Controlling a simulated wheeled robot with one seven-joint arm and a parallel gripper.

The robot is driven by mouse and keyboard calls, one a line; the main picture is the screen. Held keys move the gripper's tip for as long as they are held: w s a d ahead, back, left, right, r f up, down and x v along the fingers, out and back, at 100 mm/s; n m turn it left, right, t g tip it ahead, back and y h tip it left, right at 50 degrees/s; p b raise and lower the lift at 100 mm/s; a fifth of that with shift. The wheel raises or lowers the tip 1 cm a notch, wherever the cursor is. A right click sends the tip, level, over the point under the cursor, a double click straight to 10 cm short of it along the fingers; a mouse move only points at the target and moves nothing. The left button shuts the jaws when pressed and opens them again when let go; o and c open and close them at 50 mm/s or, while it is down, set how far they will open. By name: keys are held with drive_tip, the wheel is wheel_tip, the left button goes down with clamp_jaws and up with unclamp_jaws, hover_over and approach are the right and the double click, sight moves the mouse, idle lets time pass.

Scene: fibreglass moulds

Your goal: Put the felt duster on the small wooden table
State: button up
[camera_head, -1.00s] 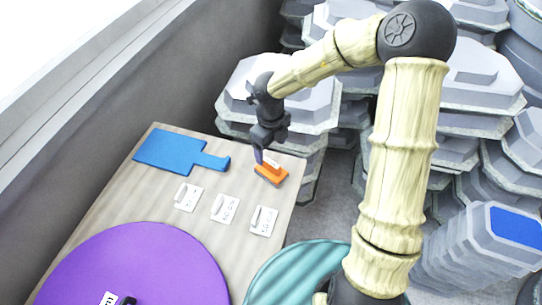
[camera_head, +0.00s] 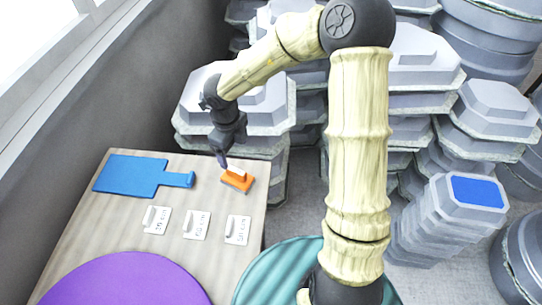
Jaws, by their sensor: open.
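An orange block with a pale top and a dark underside, which looks like the felt duster (camera_head: 239,181), lies near the far right corner of a wooden table (camera_head: 90,225). My gripper (camera_head: 223,162) points down at its left end, with the fingertips at or just above it. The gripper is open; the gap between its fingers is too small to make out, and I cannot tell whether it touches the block. I cannot tell whether this table is the small wooden one.
A teal round top (camera_head: 275,272) stands at the table's right front. Stacked grey moulds (camera_head: 245,105) crowd the back; a grey wall (camera_head: 110,105) runs along the left.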

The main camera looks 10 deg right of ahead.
drive_tip(key=w+d+r+n+t, duration=0.5)
drive_tip(key=r+n+t, duration=0.15)
drive_tip(key=n, duration=0.55)
drive_tip(key=s+d+n+g, duration=0.2)
drive_tip(key=s+d+n, duration=0.2)
drive_tip(key=s+n, duration=0.3)
drive_tip(key=s+d+n+g, duration=0.2)
drive_tip(key=s+n, duration=0.5)
drive_tip(key=s, duration=0.4)
drive_tip(key=shift+d+f, duration=0.4)
drive_tip(key=shift+d, duration=0.5)
